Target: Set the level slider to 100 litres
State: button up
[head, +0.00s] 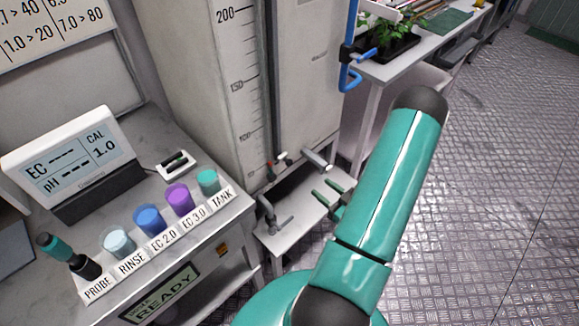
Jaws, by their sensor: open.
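A dark vertical strip (267,75) runs beside the scale. Small red and pale parts (281,157) sit near the strip's lower end, around or below the 100 mark. I cannot tell which of them is the slider. My gripper (322,190) is open, with green fingers pointing left, below and to the right of these parts. It appears apart from them, and nothing shows between the fingers.
A low bench (290,238) with a tap (268,212) stands below the tank. A pale pipe (316,160) sticks out nearby. At left, a counter holds a meter (70,160) and several coloured cups. A blue pipe (350,45) is at upper right. Open metal floor (490,190) lies right.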

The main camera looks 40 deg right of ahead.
aim_at(291, 163)
jog(key=w, duration=1.3)
jog(key=shift+w+a, duration=0.25)
jog(key=shift+w, duration=0.15)
grip_shut()
